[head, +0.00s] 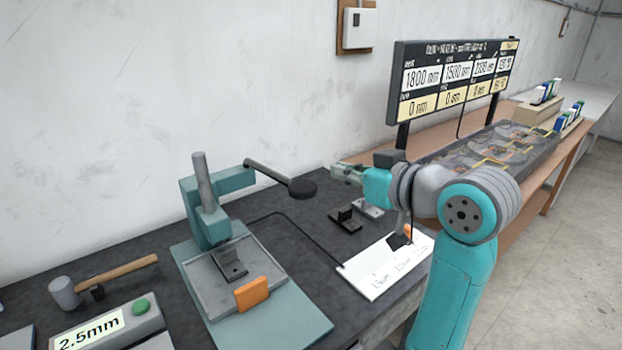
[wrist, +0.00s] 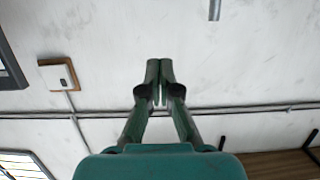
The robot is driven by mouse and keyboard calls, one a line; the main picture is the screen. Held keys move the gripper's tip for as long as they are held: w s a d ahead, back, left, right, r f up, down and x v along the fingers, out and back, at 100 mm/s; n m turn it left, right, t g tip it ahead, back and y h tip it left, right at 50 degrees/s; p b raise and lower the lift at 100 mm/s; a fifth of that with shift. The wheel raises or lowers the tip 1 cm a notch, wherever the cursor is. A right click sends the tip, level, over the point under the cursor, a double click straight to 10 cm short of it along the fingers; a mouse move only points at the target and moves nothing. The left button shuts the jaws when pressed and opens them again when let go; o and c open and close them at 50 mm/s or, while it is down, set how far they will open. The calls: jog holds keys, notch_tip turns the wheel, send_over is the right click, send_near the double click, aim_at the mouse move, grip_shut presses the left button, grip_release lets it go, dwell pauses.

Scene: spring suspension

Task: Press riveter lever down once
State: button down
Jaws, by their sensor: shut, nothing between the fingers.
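The riveter (head: 212,205) is a teal press on a teal base plate, standing on the dark bench in the head view. Its black lever (head: 266,172) reaches out to the right and ends in a round black knob (head: 302,189). My gripper (head: 338,172) is to the right of the knob and a little higher in the picture, with a gap between them. In the wrist view my gripper's fingers (wrist: 159,66) are shut together and empty, in front of the wall. The lever cannot be made out in the wrist view.
An orange block (head: 252,294) and a small black bracket (head: 229,263) are on the riveter's tray. A hammer (head: 110,274) and a box labelled 2.5mm (head: 92,333) lie at left. A white sheet (head: 385,266) and a display board (head: 453,77) are near my arm.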

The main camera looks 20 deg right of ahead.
jog(key=shift+w, duration=0.1)
dwell(0.3)
send_over(310, 189)
jog(key=shift+s+d+f, duration=0.1)
jog(key=shift+s+f, duration=0.1)
jog(key=shift+f, duration=0.35)
jog(key=shift+s+f, duration=0.15)
jog(key=shift+f, duration=0.4)
jog(key=f, duration=0.2)
jog(key=shift+w+f, duration=0.35)
jog(key=shift+f, duration=0.75)
